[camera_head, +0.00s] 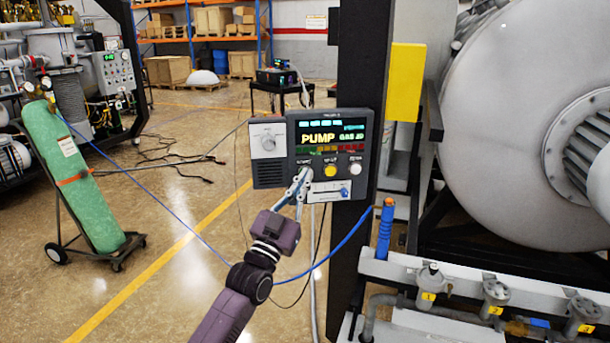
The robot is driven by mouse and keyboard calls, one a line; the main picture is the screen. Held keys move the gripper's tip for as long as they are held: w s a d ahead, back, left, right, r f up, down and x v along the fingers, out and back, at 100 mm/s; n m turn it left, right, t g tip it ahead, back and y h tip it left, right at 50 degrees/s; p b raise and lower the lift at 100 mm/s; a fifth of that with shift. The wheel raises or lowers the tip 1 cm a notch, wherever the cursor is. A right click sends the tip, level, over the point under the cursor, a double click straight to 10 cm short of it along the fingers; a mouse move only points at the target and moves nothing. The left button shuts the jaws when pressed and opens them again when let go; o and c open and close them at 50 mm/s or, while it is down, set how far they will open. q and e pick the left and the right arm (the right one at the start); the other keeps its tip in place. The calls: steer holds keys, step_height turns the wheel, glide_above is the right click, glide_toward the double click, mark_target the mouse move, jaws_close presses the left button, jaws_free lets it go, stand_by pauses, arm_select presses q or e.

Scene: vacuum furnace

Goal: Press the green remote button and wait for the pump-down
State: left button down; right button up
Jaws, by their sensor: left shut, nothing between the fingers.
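A grey control box (278,168) is fixed to a dark post. Its lit display (330,139) reads "PUMP" in yellow, with green and red bars and smaller green text. A round knob (268,142) is at its left. Below the display are a yellow button (330,170) and a white button (355,168). My left gripper (304,175) is shut and empty, its fingertips at the lower left of the button row, over or against the panel. Whatever lies under the fingertips is hidden; no green button shows. My right gripper is not in view.
A large white furnace vessel (505,110) fills the right side, above pipes with valves (432,280). The dark post (354,60) stands behind the box. A green gas cylinder (80,180) on a cart is at left. A blue hose (335,250) hangs nearby. The middle floor is mostly clear.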

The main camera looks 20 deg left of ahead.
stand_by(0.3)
arm_select(q)
steer(key=shift+s+d+p, duration=0.35)
steer(key=shift+s+p, duration=0.15)
steer(key=shift+s, duration=0.2)
steer(key=s+p, duration=0.1)
steer(key=s+d+p, duration=0.1)
steer(key=s, duration=0.1)
steer(key=s+d, duration=0.1)
steer(key=shift+s+d+p, duration=0.15)
steer(key=shift+s+p, duration=0.05)
steer(key=shift+p, duration=0.2)
stand_by(0.4)
